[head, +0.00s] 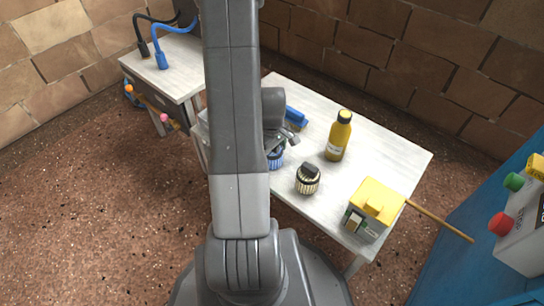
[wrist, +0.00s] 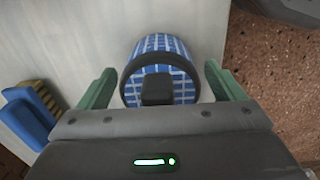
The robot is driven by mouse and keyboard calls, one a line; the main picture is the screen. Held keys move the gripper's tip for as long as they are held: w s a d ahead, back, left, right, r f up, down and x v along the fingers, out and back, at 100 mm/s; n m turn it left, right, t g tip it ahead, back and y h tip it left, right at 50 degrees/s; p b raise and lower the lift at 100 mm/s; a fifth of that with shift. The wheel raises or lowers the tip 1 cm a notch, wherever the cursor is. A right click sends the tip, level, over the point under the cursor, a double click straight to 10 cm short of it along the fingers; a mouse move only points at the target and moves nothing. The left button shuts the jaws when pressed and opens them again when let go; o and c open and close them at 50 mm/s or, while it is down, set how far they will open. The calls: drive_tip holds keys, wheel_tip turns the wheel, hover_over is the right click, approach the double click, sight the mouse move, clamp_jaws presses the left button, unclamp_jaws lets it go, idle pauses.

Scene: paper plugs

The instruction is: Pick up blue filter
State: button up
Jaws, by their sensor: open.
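The blue filter (wrist: 158,60) is a round blue piece with white grid lines, a dark rim and a black block-like knob. It stands on the white table in the wrist view, between the two green fingers of my gripper (wrist: 160,88). The fingers are open, one on each side, with a visible gap to the filter. In the head view the blue filter (head: 276,158) is partly hidden behind my arm, and my gripper (head: 277,140) is just over it, mostly hidden.
On the white table (head: 390,150) stand a black-and-cream ribbed filter (head: 308,179), a yellow bottle (head: 339,136) and a yellow-topped box (head: 370,207). A blue object (head: 296,117) lies behind my gripper. A side table (head: 182,72) holds blue and black cables.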

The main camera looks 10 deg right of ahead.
drive_tip(key=c, duration=1.1)
drive_tip(key=shift+r, duration=0.1)
